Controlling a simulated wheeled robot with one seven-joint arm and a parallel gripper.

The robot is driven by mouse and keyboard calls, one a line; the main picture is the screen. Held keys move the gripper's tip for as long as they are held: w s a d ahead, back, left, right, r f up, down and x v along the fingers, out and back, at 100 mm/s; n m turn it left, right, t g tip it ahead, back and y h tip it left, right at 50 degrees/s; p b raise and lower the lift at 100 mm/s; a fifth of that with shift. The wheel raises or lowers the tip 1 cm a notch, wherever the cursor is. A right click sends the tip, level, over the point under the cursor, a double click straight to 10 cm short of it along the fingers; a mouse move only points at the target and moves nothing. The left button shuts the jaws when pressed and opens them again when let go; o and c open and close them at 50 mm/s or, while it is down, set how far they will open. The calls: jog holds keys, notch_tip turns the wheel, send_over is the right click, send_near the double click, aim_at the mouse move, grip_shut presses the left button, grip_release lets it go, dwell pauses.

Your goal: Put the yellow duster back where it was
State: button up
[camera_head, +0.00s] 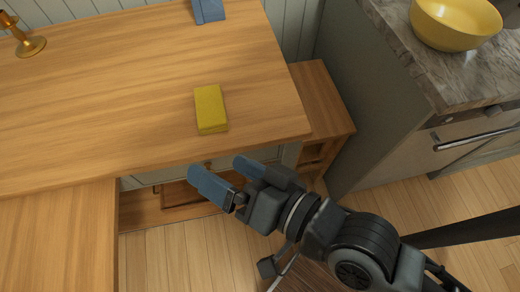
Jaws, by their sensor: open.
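The yellow duster (210,108) is a small block-like piece lying flat on the wooden table top (110,85), near its front right part. My gripper (222,174) has blue-tipped fingers and is open and empty. It is in front of the table's front edge, below the duster in the picture and apart from it. Nothing hides the duster.
A brass candlestick (28,45) stands at the table's far left, and a blue object (208,10) at the back. A lower wooden cabinet (325,100) adjoins the right side. A yellow bowl (455,22) sits on the stone counter (430,65). The table's middle is clear.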

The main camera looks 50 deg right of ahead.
jog(key=s+d+n+h, duration=0.1)
jog(key=s+d+n, duration=0.3)
jog(key=s, duration=0.4)
jog(key=s+d+r+n+h, duration=0.1)
jog(key=s+d+n, duration=0.3)
jog(key=s+d, duration=0.2)
jog(key=shift+s+g, duration=0.3)
jog(key=shift+s, duration=0.7)
jog(key=shift+d, duration=0.1)
